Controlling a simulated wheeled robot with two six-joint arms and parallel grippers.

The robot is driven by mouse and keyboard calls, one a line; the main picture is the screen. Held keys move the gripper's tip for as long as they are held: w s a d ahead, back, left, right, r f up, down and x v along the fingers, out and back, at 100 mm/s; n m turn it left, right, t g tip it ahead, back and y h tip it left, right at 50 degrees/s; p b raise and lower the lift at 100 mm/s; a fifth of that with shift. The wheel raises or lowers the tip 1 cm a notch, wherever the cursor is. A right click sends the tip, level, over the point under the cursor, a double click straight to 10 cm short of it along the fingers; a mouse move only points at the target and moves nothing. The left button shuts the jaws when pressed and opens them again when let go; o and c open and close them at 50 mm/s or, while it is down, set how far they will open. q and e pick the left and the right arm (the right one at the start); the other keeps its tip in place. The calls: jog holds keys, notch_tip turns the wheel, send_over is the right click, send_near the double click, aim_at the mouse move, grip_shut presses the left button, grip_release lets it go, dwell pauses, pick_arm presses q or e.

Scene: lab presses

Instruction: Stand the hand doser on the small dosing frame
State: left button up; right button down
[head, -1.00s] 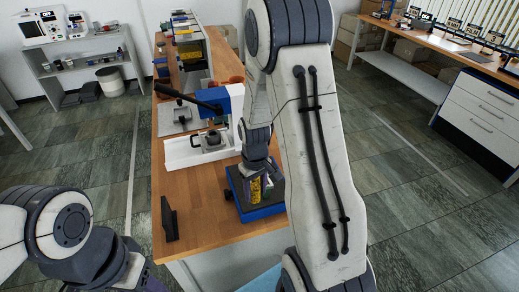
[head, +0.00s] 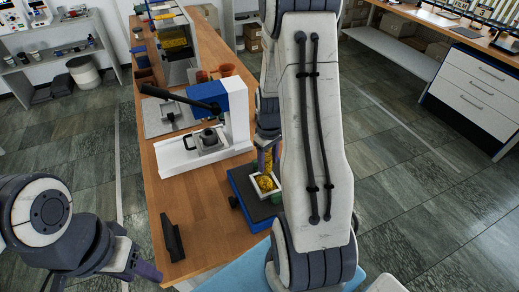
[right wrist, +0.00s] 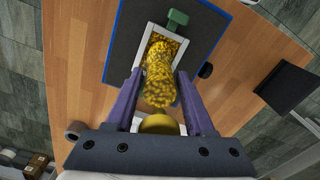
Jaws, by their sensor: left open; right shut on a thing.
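The hand doser (right wrist: 159,82), a clear cylinder of yellow granules, is between the purple fingers of my right gripper (right wrist: 157,90), which is shut on it. The small dosing frame (right wrist: 143,47) is a pale square frame with a green block at its far side; yellow granules show inside it. The doser's far end overlaps the frame in the right wrist view; I cannot tell whether they touch. In the head view the frame (head: 278,189) is partly hidden by my right arm. My left gripper (head: 148,271) is open and empty at the lower left.
The frame is on a dark-topped blue base (head: 237,189) on the wooden table (head: 190,195). A blue and white lever press (head: 237,115) stands behind it. A black plate (head: 172,237) stands at the table's left edge. Bare wood lies between plate and base.

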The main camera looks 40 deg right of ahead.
aim_at(267, 173)
jog(key=shift+w, duration=0.25)
jog(key=shift+w+a, duration=0.1)
pick_arm(q)
jog(key=shift+w+a, duration=0.25)
pick_arm(e)
jog(key=shift+d, duration=0.2)
jog(key=shift+s+r, duration=0.1)
jog(key=shift+s, duration=0.2)
notch_tip(267, 173, down, 5)
jog(key=b, duration=0.3)
jog(key=shift+f+b, duration=0.2)
jog(key=shift+b, duration=0.2)
pick_arm(q)
jog(key=shift+d+f+b, duration=0.1)
jog(key=shift+f+b, duration=0.25)
jog(key=shift+f, duration=1.85)
pick_arm(e)
jog(key=shift+f, duration=0.5)
pick_arm(q)
jog(key=shift+f, duration=0.2)
pick_arm(e)
jog(key=shift+f, duration=0.35)
